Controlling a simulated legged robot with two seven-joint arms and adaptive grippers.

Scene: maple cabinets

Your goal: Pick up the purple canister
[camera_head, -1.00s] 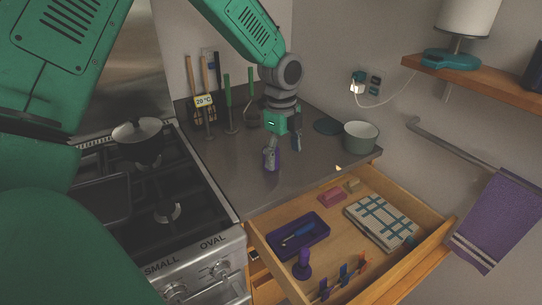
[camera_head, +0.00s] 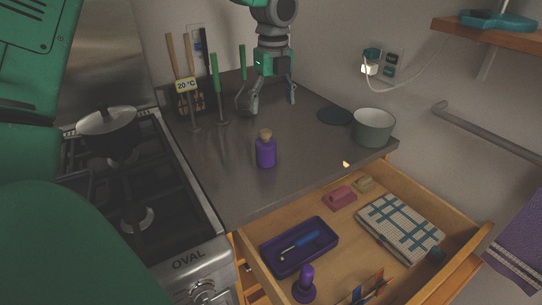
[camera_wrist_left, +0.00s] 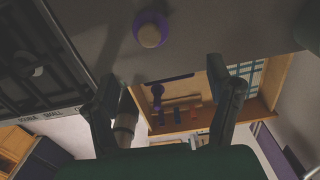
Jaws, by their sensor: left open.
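The purple canister (camera_head: 265,153) with a cork-coloured top stands upright on the grey counter (camera_head: 225,180), near its front edge. It also shows at the top of the left wrist view (camera_wrist_left: 151,27), beyond my fingertips. My left gripper (camera_head: 272,104) is open and empty, with its fingers spread and pointing down. In the head view it appears above and behind the canister, apart from it. In the left wrist view both fingers (camera_wrist_left: 172,85) show with nothing held between them. My right gripper is in neither view.
A green-grey pot (camera_head: 374,128) and a dark round mat (camera_head: 334,116) lie to the right. Utensils (camera_head: 216,85) stand along the wall. The stove (camera_head: 150,200) is left. An open drawer (camera_head: 335,245) holds a purple tray (camera_head: 299,246) and a checked cloth (camera_head: 400,226).

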